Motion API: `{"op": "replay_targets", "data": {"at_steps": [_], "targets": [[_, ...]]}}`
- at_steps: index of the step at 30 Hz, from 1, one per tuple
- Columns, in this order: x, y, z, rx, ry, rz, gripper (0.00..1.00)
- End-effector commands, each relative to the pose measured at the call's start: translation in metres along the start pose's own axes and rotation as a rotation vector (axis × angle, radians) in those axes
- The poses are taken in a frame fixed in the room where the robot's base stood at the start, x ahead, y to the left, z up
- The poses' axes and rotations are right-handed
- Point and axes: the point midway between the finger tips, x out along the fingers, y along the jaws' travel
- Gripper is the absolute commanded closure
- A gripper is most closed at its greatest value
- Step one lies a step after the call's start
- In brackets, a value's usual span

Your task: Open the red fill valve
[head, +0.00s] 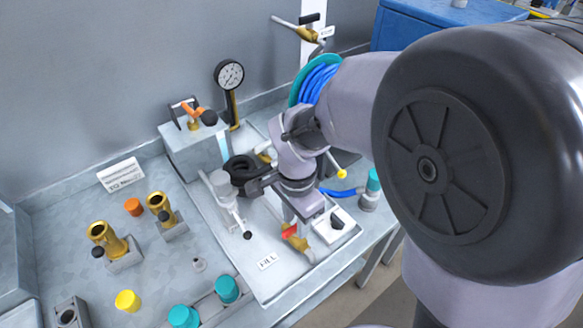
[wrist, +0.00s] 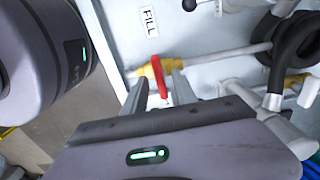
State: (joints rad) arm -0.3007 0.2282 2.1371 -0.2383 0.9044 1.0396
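The red fill valve handle (wrist: 158,75) sits on a brass valve body on a pipe, below the FILL label (wrist: 149,21) in the wrist view. In the head view the red handle (head: 290,230) shows partly, just below my gripper (head: 288,212). In the wrist view my gripper (wrist: 161,92) is open, with one finger on each side of the handle's lower end in the picture. I see gaps between handle and fingers. Whether the fingertips reach down to the handle's depth I cannot tell. My wrist hides part of the pipe in the head view.
A white box with a black knob (head: 337,222) stands right of the valve. A black hose (head: 242,170) and a grey lever valve (head: 226,190) stand to the left. Brass fittings (head: 106,240) and teal caps (head: 227,289) are on the bench further left. A pressure gauge (head: 229,75) stands behind.

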Motion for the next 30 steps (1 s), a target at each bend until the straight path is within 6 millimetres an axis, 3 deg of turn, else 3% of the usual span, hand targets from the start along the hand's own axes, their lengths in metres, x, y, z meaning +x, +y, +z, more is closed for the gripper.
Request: {"op": "replay_targets", "data": {"at_steps": [9, 15, 30], "targets": [[0.0047, 0.0002, 0.0, 0.0, 0.0, 0.0, 0.66], [0.0046, 0.0002, 0.0, 0.0, 0.0, 0.0, 1.0], [0.0036, 0.0002, -0.0001, -0.081, 0.0, 0.0, 1.0]]}}
